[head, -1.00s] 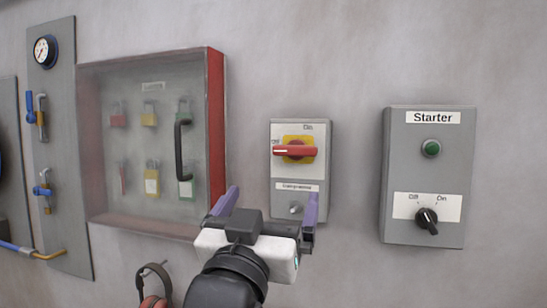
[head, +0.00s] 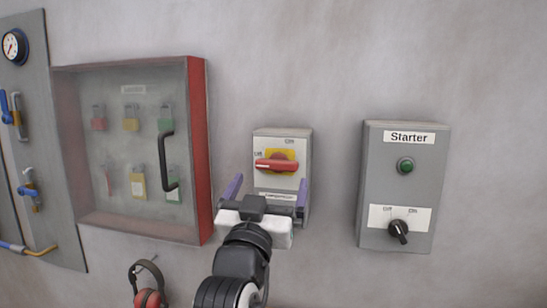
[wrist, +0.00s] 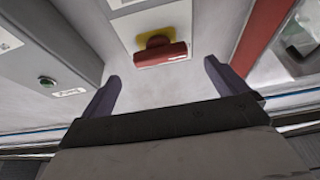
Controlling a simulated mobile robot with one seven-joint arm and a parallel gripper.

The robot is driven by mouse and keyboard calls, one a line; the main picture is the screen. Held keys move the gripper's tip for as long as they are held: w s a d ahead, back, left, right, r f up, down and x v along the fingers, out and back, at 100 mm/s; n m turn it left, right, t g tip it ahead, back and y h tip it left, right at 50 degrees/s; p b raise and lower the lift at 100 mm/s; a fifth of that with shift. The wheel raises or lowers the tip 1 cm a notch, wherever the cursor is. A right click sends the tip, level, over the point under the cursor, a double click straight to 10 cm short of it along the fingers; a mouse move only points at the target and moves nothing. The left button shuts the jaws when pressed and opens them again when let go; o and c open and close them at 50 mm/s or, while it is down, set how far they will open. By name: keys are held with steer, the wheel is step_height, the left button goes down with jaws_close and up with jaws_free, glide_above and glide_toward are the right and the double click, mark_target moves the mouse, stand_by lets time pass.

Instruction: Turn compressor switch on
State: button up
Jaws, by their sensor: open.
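The compressor switch is a grey wall box (head: 292,143) with a red handle (head: 277,166) on a yellow plate, under Off and On marks. The handle lies about level, its left end towards Off. The lower label is partly hidden by my gripper. My gripper (head: 268,190) is open and empty, with its purple fingers just below the handle, one to each side of it. In the wrist view the red handle (wrist: 162,54) shows ahead, between and beyond the fingertips (wrist: 161,70), apart from them.
A grey Starter box (head: 400,160) with a green button and black knob (head: 398,230) is on the wall to the right. A red-framed padlock cabinet (head: 199,150) is close on the left. Ear defenders (head: 150,298) hang below. The wall between the boxes is bare.

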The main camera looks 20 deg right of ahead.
mark_target(275, 168)
steer(key=shift+p+x, duration=0.6)
steer(key=shift+x, duration=1.7)
steer(key=c, duration=1)
